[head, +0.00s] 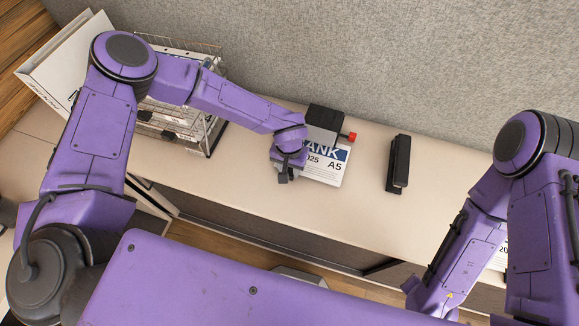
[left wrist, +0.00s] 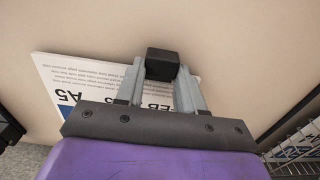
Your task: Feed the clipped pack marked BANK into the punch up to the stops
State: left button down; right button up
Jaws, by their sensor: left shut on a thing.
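The pack marked BANK (head: 328,168) is a white sheaf with a blue band, "2025" and "A5", lying at the back of the desk. Its far edge is at the front of the black punch (head: 325,117), which has a red knob; whether it touches the stops is hidden. My left gripper (head: 285,175) is at the pack's left near side, shut.
A black stapler-like tool (head: 398,163) lies right of the pack. A wire rack (head: 205,130) and a white box file (head: 65,60) stand at the left. Another printed sheet (head: 498,258) shows partly behind my right arm. The desk (head: 225,190) is clear in front, with a grey wall behind.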

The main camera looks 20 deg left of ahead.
pick_arm(q)
jog(key=shift+a+r, duration=0.1)
jog(key=shift+a, duration=0.05)
dwell(0.6)
jog(key=c, duration=0.6)
grip_release()
notch_tip(320, 180, up, 10)
jog(key=shift+r+b, duration=0.2)
jog(key=shift+b, duration=0.35)
